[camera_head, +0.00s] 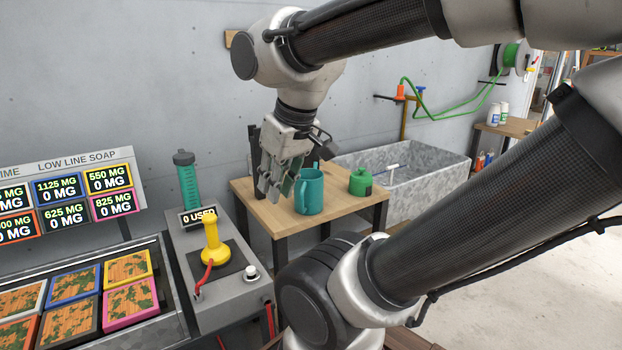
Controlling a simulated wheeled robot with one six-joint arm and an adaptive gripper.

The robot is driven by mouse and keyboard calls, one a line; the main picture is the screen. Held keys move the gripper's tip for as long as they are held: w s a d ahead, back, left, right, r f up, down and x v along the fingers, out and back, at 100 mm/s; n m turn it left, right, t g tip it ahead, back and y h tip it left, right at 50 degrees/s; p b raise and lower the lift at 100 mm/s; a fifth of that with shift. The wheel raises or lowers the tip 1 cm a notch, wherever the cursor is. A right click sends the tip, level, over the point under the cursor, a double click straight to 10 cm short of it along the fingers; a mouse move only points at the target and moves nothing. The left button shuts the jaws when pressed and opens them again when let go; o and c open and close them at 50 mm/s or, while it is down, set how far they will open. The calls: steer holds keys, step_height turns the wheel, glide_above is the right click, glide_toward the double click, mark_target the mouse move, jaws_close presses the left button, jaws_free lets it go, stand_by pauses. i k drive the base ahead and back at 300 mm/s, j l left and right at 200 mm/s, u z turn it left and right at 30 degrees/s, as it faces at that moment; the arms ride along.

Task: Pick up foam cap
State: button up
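My gripper (274,192) points down over the left part of a small wooden table (348,210). Its grey fingers overlap the left side of a teal mug (311,193) in this view. I cannot tell whether they touch it or are in front of it, or whether anything is between them.
A grey console (208,283) with a yellow handle (213,242) and a teal bottle (187,180) stands left of the table. Framed trays (130,301) lie further left, below a display board (68,195). A stone trough (425,172) is behind on the right.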

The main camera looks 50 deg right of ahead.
mark_target(360, 181)
steer(key=z, duration=1.6)
steer(key=i, duration=0.95)
